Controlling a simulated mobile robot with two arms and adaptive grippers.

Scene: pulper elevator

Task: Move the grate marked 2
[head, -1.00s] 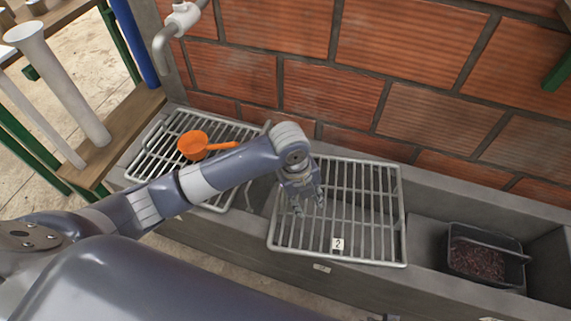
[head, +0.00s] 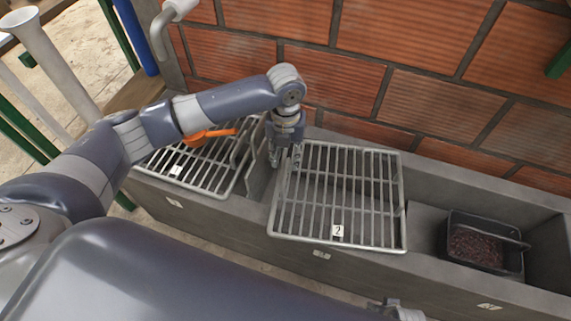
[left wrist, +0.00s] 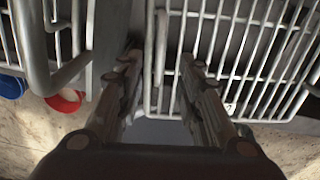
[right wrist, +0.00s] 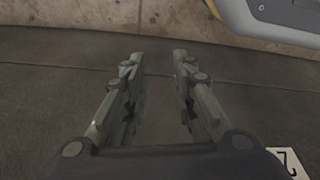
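The grate marked 2 (head: 370,240) is a grey metal grid lying flat across the concrete trough in the head view. Its white number 2 tag (head: 337,231) is on the near edge. My left gripper (head: 285,165) points down at the grate's left edge. In the left wrist view its fingers (left wrist: 160,62) are apart, with the grate's side bar (left wrist: 160,60) showing between them. I cannot tell whether the fingers are below the bar's height. My right gripper (right wrist: 158,60) is open and empty, over bare floor or concrete in the right wrist view.
Another grate (head: 222,192) lies on the trough to the left, with an orange scoop (head: 205,137) on it. A black crate (head: 455,222) of dark red contents sits in the trough at right. A brick wall (head: 430,100) rises behind.

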